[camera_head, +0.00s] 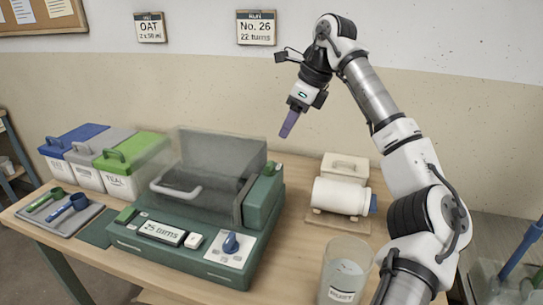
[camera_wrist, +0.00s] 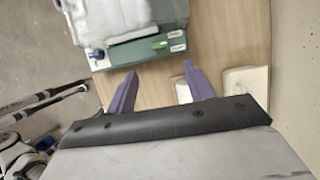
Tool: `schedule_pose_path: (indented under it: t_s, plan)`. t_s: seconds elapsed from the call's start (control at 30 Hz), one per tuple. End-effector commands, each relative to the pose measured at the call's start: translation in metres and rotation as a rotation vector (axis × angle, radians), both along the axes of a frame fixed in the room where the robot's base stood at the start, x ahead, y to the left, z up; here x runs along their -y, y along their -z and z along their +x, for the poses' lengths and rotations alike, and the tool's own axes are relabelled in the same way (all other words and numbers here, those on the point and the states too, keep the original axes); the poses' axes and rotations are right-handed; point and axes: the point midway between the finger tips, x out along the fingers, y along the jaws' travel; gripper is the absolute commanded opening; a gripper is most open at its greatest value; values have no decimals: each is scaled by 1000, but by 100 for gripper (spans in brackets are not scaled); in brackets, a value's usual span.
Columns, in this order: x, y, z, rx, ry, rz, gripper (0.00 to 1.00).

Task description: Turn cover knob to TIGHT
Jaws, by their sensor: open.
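The green machine (camera_head: 130,240) stands on the table with a grey see-through cover (camera_head: 212,160) that has a pale handle. A blue knob (camera_head: 232,243) sits on a white plate at the machine's front right; its marks are too small to read, so I cannot tell its setting. A blue knob also shows in the wrist view (camera_wrist: 97,55). My gripper (camera_head: 286,131) hangs in the air above and behind the machine, apart from the knob. In the wrist view its purple fingers (camera_wrist: 160,70) are spread, with nothing between them.
Lidded bins with blue, grey and green (camera_head: 133,150) lids stand at left, beside a tray of scoops (camera_head: 60,220). A white cylinder (camera_head: 340,196) lies on a stand right of the machine. A clear container (camera_head: 345,270) stands at the front right. The air above the machine is free.

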Motion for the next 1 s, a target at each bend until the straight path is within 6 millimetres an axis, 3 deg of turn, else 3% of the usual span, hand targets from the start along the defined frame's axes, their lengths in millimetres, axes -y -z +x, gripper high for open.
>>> schedule_pose_path:
  t_s: [0.3,0.5,0.7,1.0]
  plan:
    - [-26,64,7,-3,-5,4,53]
    - [-38,94,12,-2,-3,3,53]
    - [-44,109,14,0,-3,2,53]
    - [-45,111,14,0,-3,2,53]
